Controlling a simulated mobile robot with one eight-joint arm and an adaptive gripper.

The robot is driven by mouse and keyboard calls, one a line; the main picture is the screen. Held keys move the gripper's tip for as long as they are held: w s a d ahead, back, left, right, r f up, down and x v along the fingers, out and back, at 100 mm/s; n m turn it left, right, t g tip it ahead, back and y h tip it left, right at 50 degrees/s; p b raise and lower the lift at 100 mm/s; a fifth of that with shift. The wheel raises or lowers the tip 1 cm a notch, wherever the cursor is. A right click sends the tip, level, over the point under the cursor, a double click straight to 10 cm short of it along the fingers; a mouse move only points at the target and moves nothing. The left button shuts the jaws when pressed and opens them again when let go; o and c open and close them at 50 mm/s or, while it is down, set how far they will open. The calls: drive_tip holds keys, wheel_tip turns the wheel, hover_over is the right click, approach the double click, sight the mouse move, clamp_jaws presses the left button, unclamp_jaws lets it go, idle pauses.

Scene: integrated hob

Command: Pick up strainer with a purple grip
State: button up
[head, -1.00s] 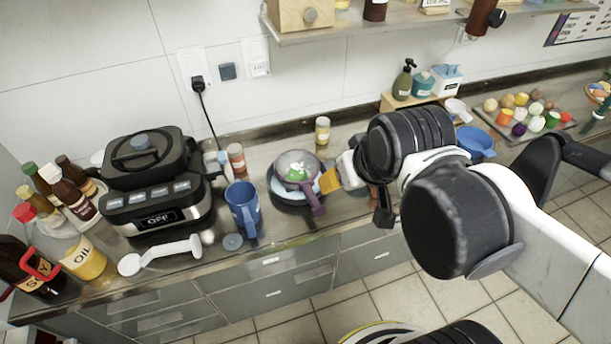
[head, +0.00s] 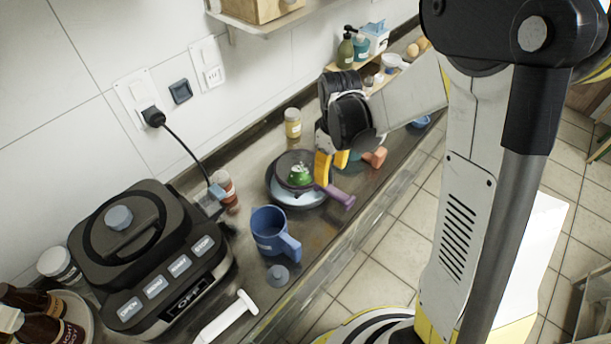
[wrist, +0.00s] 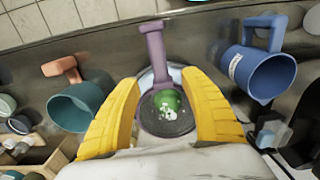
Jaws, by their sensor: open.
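The strainer has a dark round mesh bowl (head: 287,160) and a purple grip (head: 338,196). It rests on a pale blue dish or pan (head: 297,199), and a green item (head: 299,175) with white marks lies in the bowl. In the wrist view the purple grip (wrist: 155,55) points up the picture, away from the bowl. My gripper (head: 332,164) is open and empty, with its yellow fingers just beside and over the bowl's right side. In the wrist view the fingers (wrist: 160,80) stand on either side of the bowl. I cannot tell whether they touch it.
A blue mug (head: 268,232) stands close to the strainer, and a yellow-labelled jar (head: 293,123) stands behind it. A teal pot with an orange handle (wrist: 75,105) is on the other side. A black cooker (head: 140,245) fills the left. The counter's front edge is near the grip.

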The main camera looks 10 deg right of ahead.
sight(331, 188)
wheel_tip(331, 188, down, 3)
drive_tip(key=shift+d+f+b, duration=0.1)
drive_tip(key=shift+b, duration=0.35)
wheel_tip(331, 188, down, 6)
drive_tip(key=b, duration=0.3)
drive_tip(key=shift+s, duration=0.15)
drive_tip(key=shift+r, duration=0.25)
clamp_jaws()
